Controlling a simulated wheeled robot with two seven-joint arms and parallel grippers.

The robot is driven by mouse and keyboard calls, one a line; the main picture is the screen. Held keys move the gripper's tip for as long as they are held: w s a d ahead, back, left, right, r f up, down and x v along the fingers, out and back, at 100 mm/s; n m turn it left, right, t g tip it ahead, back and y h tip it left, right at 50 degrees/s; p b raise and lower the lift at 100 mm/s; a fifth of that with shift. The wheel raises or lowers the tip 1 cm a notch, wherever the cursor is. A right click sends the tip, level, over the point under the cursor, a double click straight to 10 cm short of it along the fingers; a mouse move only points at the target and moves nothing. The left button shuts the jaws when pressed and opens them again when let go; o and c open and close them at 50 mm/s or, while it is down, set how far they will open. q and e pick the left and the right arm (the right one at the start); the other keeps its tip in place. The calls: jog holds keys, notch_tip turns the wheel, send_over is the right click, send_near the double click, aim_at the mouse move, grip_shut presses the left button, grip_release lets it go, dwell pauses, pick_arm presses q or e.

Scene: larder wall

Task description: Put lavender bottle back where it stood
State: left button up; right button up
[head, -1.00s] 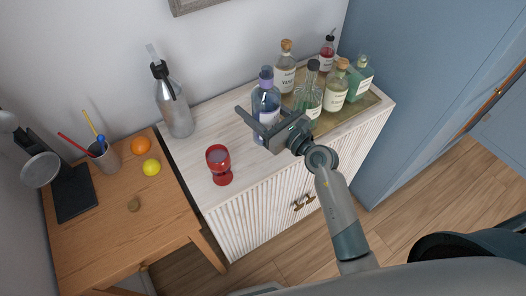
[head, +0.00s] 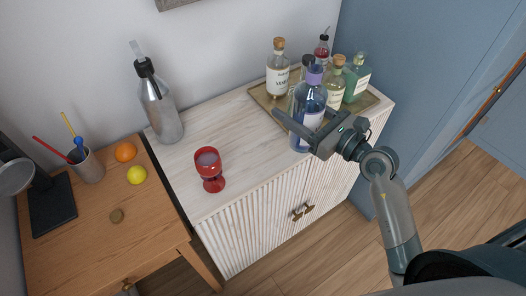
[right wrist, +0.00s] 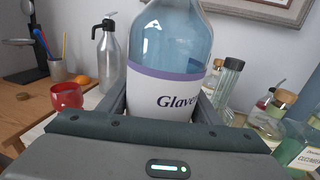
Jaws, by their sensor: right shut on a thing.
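The lavender bottle (head: 309,101), blue-violet with a purple cap and a white label, is upright in my right gripper (head: 311,120). In the right wrist view the bottle (right wrist: 172,50) stands between the two fingers, its label partly reading "Glave". The jaws are shut on it. In the head view the bottle is at the front of the wooden tray (head: 262,97) and hides part of it and a dark-capped bottle behind. Whether its base touches the cabinet top is unclear. My left gripper is not in view.
On the tray stand a cork-topped clear bottle (head: 277,76), a yellowish bottle (head: 335,88), a green bottle (head: 356,80) and a red bottle (head: 322,52). A red goblet (head: 209,167) and a spray bottle (head: 160,108) stand left on the white cabinet top (head: 240,128). Space lies between goblet and tray.

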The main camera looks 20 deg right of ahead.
jog(key=w+a+f+p, duration=0.2)
jog(key=w+a+f, duration=0.4)
jog(key=w+a, duration=0.2)
jog(key=shift+a+f, duration=0.25)
jog(key=shift+f, duration=0.15)
jog(key=shift+f, duration=2)
jog(key=shift+f, duration=0.1)
jog(key=o, duration=1.7)
jog(key=shift+f, duration=0.15)
jog(key=shift+o, duration=0.2)
